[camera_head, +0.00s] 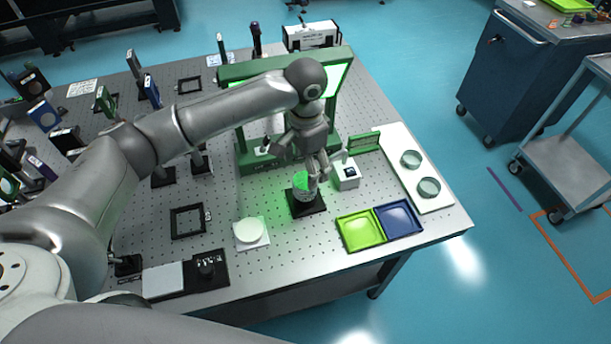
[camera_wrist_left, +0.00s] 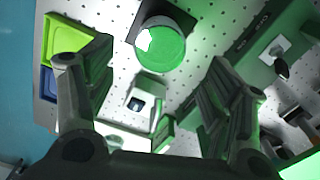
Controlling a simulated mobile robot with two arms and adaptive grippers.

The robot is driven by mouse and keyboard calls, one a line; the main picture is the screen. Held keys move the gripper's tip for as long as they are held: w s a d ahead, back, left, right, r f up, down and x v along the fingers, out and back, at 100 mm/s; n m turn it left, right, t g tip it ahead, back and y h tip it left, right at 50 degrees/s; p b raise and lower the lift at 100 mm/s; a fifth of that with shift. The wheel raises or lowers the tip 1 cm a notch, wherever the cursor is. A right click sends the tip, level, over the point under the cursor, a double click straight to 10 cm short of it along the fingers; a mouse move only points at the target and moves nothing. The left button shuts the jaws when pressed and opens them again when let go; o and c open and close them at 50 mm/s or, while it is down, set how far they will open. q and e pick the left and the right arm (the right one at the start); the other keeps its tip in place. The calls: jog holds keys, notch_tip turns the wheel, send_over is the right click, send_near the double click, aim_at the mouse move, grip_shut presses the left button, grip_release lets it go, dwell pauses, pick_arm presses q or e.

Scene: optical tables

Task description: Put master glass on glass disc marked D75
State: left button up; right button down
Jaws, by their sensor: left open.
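A round glass disc (camera_head: 302,191), lit green, sits on a black square base (camera_head: 307,208); in the left wrist view the disc (camera_wrist_left: 160,48) lies beyond my fingers. My left gripper (camera_head: 316,180) points down close over this disc, partly hiding it. In the left wrist view its fingers (camera_wrist_left: 150,70) are spread with nothing between them. Two clear glass discs, a far one (camera_head: 411,158) and a near one (camera_head: 429,187), lie on a white plate at the table's right. No D75 mark is legible, and I cannot tell which is the master glass. My right gripper is not in view.
A green frame (camera_head: 240,72) with a lit panel stands behind the gripper. A small white box (camera_head: 347,176) is close right of it. Green (camera_head: 359,231) and blue (camera_head: 398,218) trays lie at the front right. A pale disc (camera_head: 250,231) lies front left. Optical mounts crowd the left.

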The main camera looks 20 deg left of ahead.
aim_at(306, 180)
pick_arm(q)
notch_tip(306, 180, up, 7)
jog(key=b, duration=0.1)
